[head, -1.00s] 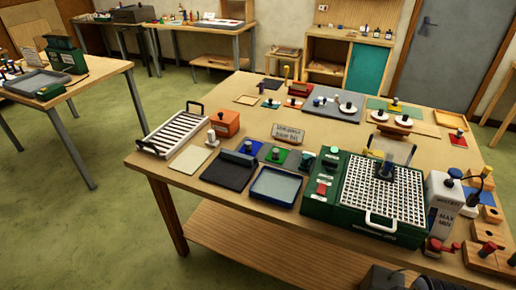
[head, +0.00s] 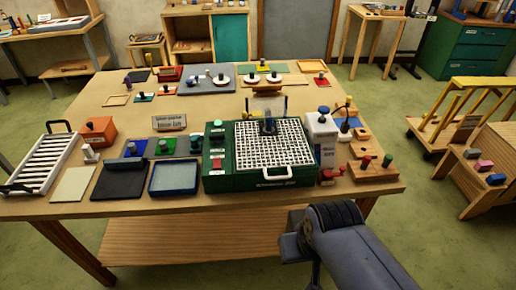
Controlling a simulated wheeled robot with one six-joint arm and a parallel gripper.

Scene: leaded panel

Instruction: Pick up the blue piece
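A flat blue piece (head: 125,150) with a dark knob lies on the worktable (head: 225,210), left of centre in the head view. It is just behind a dark pad with a raised back edge (head: 118,183). A green piece (head: 164,150) with a knob lies to its right. Part of my arm shows at the lower right, in front of the table edge and well away from the blue piece. My gripper's fingers cannot be made out. Another blue flat item (head: 350,123) lies at the right, partly hidden by the white bottle.
A blue-rimmed tray (head: 174,191) and a green machine with a white grid (head: 230,181) stand along the front. A slatted rack (head: 42,163) and orange box (head: 99,131) stand left; a white bottle (head: 322,128) and wooden blocks (head: 371,174) stand right. A trolley (head: 460,100) is farther right.

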